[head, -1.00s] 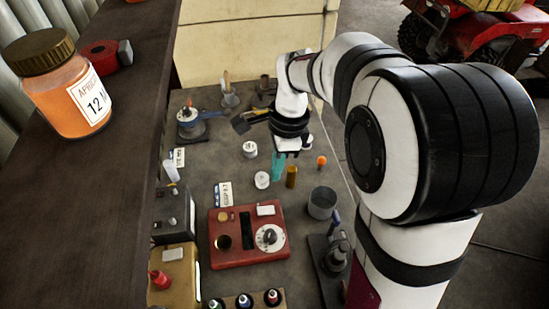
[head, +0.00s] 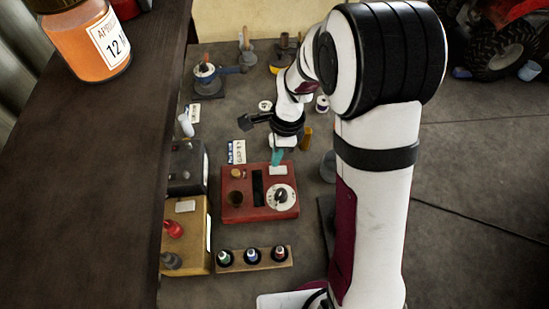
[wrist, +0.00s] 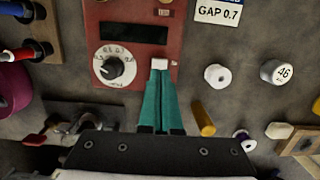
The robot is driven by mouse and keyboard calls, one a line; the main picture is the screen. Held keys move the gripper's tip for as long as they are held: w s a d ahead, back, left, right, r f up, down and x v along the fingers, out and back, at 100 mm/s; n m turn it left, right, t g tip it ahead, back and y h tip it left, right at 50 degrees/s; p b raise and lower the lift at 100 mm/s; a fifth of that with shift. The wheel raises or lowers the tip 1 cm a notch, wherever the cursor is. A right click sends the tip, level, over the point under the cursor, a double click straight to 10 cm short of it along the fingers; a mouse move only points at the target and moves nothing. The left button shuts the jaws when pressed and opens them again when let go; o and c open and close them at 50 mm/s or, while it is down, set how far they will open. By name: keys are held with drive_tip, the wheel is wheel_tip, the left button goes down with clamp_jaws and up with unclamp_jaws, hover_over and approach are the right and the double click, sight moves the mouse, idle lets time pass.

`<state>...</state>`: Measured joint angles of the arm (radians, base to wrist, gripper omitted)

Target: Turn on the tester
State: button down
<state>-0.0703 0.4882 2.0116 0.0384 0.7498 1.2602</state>
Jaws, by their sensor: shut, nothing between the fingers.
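The tester is a red box (head: 260,212) on the bench. My gripper (head: 276,162) is shut and empty, with teal fingers. In the wrist view its fingertips (wrist: 160,72) lie right at the white switch and overlap its lower part. I cannot tell whether they touch it.
A "GAP 0.7" card (wrist: 218,12) lies beside the tester.

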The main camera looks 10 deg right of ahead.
sight(273, 169)
drive_tip(key=shift+a+f, duration=0.2)
drive_tip(key=shift+f, duration=1.25)
drive_tip(key=shift+a+f, duration=0.1)
drive_tip(key=shift+f, duration=0.1)
drive_tip(key=shift+d+r, duration=0.15)
drive_tip(key=shift+d, duration=0.65)
